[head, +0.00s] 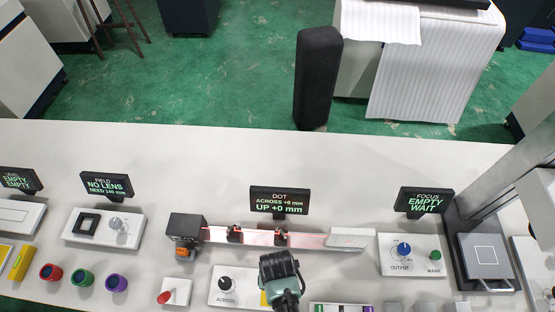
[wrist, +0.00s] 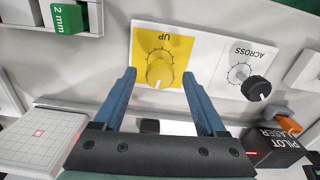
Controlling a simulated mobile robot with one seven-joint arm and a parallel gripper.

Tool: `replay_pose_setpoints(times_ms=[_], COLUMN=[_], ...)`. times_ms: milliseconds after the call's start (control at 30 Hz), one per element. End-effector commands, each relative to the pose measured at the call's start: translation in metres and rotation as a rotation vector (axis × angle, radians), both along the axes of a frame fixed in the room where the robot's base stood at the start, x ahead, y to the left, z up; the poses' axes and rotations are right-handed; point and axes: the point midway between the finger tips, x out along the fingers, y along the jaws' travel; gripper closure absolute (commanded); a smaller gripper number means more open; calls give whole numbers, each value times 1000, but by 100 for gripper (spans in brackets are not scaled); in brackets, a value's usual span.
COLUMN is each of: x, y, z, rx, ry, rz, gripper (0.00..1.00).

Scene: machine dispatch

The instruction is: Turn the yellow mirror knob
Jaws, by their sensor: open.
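The yellow mirror knob (wrist: 160,69) shows in the wrist view on a yellow panel marked UP, with a ring of tick marks around it. My gripper (wrist: 160,80) is open, with its two blue fingers on either side of the knob in the picture. I cannot tell whether either finger touches it. In the head view my gripper (head: 283,290) hides the knob, and only a strip of the yellow panel (head: 264,298) shows beside it. The DOT display (head: 280,200) reads ACROSS +0 mm, UP +0 mm.
A black ACROSS knob (wrist: 256,88) sits beside the yellow panel; it also shows in the head view (head: 225,284). The laser rail (head: 310,239) lies behind my gripper.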

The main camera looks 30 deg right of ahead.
Motion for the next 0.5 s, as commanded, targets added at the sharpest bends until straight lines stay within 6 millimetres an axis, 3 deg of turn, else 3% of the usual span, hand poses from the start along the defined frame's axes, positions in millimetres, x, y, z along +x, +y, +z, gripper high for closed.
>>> replay_pose_setpoints(times_ms=[233,500], x=[0,1], y=[0,0], z=[15,62], rx=[-1,-2], ry=[-2,-5], rz=[0,0], gripper=[26,26])
